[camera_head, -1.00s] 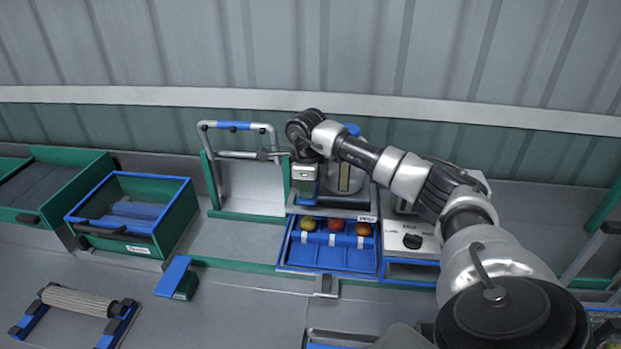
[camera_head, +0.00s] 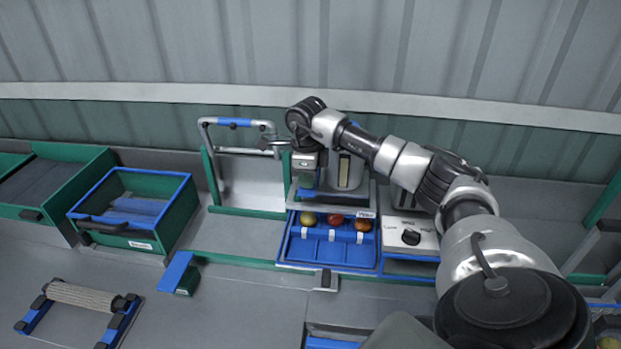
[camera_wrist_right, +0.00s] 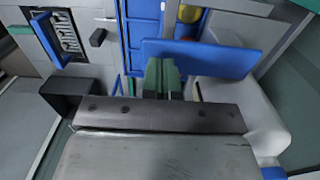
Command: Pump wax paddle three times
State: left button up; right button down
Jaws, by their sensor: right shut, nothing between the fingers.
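The wax station has a grey cylindrical housing (camera_head: 349,172) behind the blue tray, with its top partly hidden by my right arm. A flat blue paddle (camera_wrist_right: 200,58) spans the upper middle of the right wrist view, against the light grey housing. In the head view, a blue strip that looks like this paddle (camera_head: 328,193) shows low in front of the housing. My right gripper (camera_head: 307,179) points down beside the housing, at its left. It is shut and empty. I cannot tell whether its tips touch the paddle. My left gripper is not in view.
A blue tray (camera_head: 328,262) with several round fruits stands in front. A control box with a dark knob (camera_head: 411,237) is to the right. A metal frame with a blue grip (camera_head: 234,123) and a green crate (camera_head: 175,222) are to the left.

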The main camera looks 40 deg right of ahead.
aim_at(307, 190)
jog(key=shift+f+b, duration=1.25)
jog(key=shift+f, duration=0.85)
jog(key=shift+r, duration=0.2)
jog(key=shift+r+p, duration=1.65)
jog(key=shift+r, duration=0.45)
